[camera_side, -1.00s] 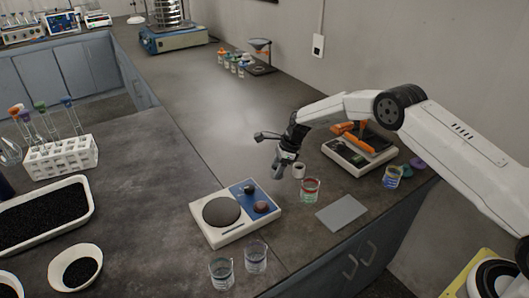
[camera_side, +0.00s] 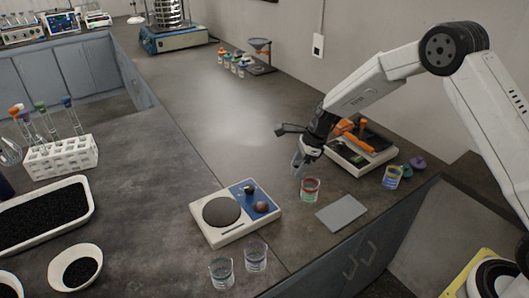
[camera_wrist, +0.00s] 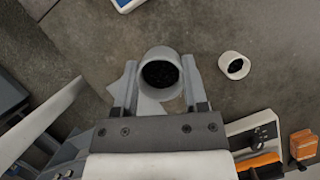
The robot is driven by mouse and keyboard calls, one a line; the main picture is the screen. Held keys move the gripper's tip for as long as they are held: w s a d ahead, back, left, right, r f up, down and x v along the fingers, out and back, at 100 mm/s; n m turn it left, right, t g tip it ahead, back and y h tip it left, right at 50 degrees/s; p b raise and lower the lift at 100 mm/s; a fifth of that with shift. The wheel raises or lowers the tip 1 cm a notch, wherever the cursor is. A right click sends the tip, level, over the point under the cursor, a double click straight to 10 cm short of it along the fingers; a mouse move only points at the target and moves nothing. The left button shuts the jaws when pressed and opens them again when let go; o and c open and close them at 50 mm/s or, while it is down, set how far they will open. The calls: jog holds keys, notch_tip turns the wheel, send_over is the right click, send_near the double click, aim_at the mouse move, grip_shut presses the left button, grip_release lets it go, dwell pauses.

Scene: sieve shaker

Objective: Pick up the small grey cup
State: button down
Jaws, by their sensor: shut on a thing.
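In the wrist view, the small grey cup (camera_wrist: 148,62) sits between the two fingers of my gripper (camera_wrist: 161,90). The fingers are shut on its sides. Its round mouth faces the camera and its inside is black. In the side view, my gripper (camera_side: 301,157) points down above the bench, behind the red-banded glass beaker (camera_side: 310,190) and left of the orange-armed device. The cup is hard to make out there against the fingers.
A smaller white cup (camera_wrist: 224,66) with dark contents shows in the wrist view. Two glass beakers (camera_side: 255,256) stand in front.

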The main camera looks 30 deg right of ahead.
jog(key=shift+s+r, duration=0.3)
jog(key=shift+s, duration=0.3)
jog(key=shift+s+r, duration=0.25)
jog(key=shift+s, duration=0.4)
jog(key=shift+s+r, duration=0.3)
jog(key=shift+s, duration=0.3)
jog(key=shift+r, duration=0.1)
jog(key=shift+r, duration=0.4)
jog(key=shift+f, duration=0.15)
